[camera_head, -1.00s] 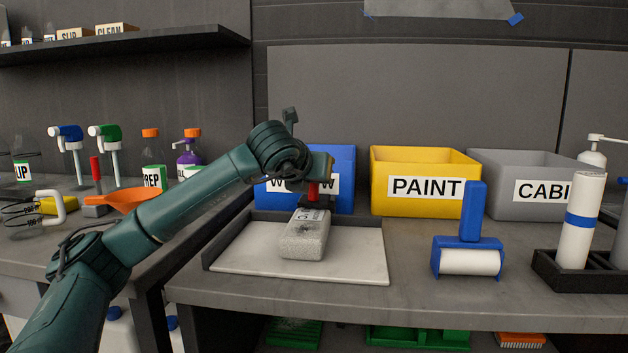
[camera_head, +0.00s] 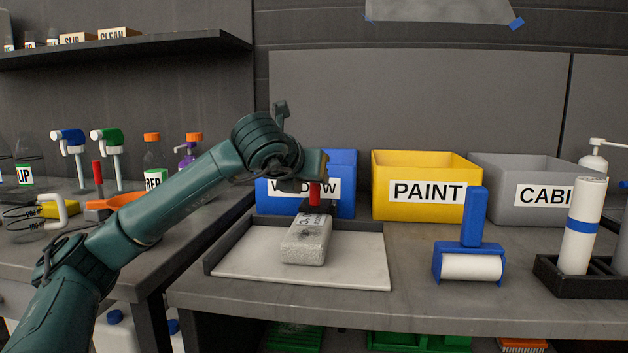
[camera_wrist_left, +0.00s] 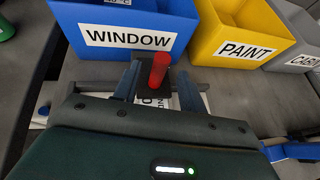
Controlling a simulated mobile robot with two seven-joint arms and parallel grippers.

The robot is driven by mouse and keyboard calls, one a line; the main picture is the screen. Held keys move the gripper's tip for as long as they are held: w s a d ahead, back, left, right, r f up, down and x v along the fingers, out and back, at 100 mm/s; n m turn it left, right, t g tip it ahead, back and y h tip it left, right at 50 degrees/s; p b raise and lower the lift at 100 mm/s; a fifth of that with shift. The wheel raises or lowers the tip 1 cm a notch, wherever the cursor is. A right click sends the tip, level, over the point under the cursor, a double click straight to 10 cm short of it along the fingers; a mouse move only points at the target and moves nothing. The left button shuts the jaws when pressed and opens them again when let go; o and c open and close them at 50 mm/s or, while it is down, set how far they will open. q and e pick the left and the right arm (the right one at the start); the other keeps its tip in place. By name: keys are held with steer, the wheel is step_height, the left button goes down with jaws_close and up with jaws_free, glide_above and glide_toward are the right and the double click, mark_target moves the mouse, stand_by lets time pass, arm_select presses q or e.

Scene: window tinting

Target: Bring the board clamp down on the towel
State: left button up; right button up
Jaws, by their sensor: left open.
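The towel (camera_head: 306,243) is a pale grey folded block lying on the white board (camera_head: 360,262). The board clamp's red handle (camera_head: 315,194) stands upright at the board's back edge, just behind the towel. The handle also shows in the left wrist view (camera_wrist_left: 159,68), above a dark clamp plate (camera_wrist_left: 153,90). My left gripper (camera_wrist_left: 158,78) is open, with one finger on each side of the red handle. In the head view the left gripper (camera_head: 303,186) partly hides the clamp, and I cannot tell whether the clamp touches the towel. My right gripper is not in view.
Blue WINDOW (camera_head: 343,168), yellow PAINT (camera_head: 425,192) and grey CABI-labelled (camera_head: 540,195) bins stand behind the board. A blue roller (camera_head: 470,250) stands to its right. A black holder (camera_head: 560,275) with white rolls is farther right. Bottles and an orange tool (camera_head: 118,205) are on the left bench.

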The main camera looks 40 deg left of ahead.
arm_select(q)
steer(key=v, duration=0.8)
steer(key=shift+s+p, duration=0.35)
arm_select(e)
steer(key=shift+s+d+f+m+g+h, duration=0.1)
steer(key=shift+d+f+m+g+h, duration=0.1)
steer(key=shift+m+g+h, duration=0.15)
arm_select(q)
steer(key=shift+d+r, duration=0.1)
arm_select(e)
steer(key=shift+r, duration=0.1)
